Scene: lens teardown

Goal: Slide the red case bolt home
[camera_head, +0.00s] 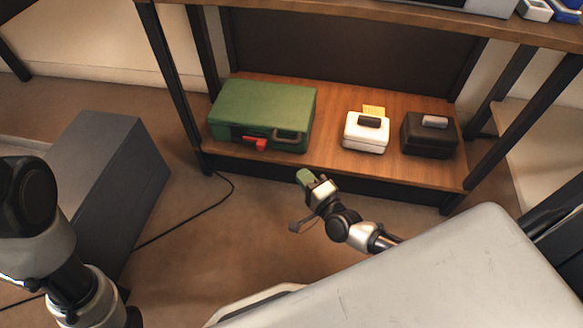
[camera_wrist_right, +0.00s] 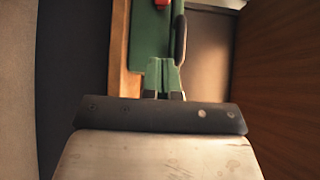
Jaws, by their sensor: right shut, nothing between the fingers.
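The green case (camera_head: 262,105) lies on the wooden lower shelf. Its red bolt (camera_head: 256,143) is on the front face, left of the grey handle (camera_head: 290,137). My right gripper (camera_head: 304,176) is shut and empty, with green fingertips, in front of and below the case, apart from it. In the right wrist view the shut fingers (camera_wrist_right: 163,78) point toward the case (camera_wrist_right: 151,32). The red bolt (camera_wrist_right: 162,3) is cut off at that view's top edge, and the dark handle (camera_wrist_right: 180,38) is near. My left arm shows at the left, but its gripper is not visible.
A white case (camera_head: 366,135) and a black case (camera_head: 428,136) stand on the shelf (camera_head: 335,160), right of the green one. Black posts frame the shelf. A grey box (camera_head: 105,185) and a cable (camera_head: 185,218) are on the floor at left.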

